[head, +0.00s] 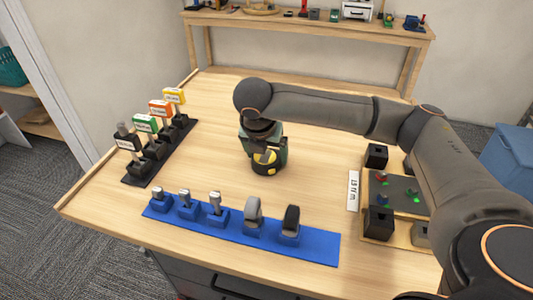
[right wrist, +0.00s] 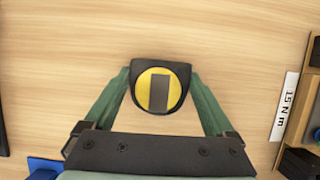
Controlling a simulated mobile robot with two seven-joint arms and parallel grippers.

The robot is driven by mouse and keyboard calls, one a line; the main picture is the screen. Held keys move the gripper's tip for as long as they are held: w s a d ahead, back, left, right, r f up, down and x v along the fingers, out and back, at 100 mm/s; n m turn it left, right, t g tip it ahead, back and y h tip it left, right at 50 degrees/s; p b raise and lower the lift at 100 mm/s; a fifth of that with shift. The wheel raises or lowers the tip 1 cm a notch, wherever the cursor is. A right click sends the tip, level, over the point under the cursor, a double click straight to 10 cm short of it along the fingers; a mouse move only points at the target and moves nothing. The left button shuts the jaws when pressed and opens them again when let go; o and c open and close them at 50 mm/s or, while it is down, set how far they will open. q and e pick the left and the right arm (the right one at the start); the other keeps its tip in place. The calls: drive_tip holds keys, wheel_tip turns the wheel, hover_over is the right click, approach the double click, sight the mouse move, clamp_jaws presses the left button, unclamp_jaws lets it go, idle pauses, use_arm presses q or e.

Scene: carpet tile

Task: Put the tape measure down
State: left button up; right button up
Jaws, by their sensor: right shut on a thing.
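The tape measure is black with a yellow round face (head: 265,157). In the head view it is at the middle of the wooden table (head: 320,185), under my right gripper (head: 267,155). In the right wrist view the tape measure (right wrist: 160,88) sits between the green fingers of my right gripper (right wrist: 160,85), which are shut on it. It is at or just above the table top; I cannot tell whether it touches. My left gripper is not in view.
A blue strip (head: 325,248) with several tools in holders lies in front. A black rack (head: 140,172) with colored labels stands at the left. A wooden board (head: 400,232) with black blocks and a white label (head: 353,190) is at the right. The table around the tape measure is clear.

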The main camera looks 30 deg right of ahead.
drive_tip(key=o, duration=1.6)
drive_tip(key=shift+c, duration=0.2)
drive_tip(key=shift+a+r, duration=0.1)
drive_tip(key=shift+r, duration=0.25)
drive_tip(key=p+v, duration=0.2)
drive_tip(key=v, duration=0.9)
drive_tip(key=shift+r, duration=0.2)
drive_tip(key=shift+s, duration=0.15)
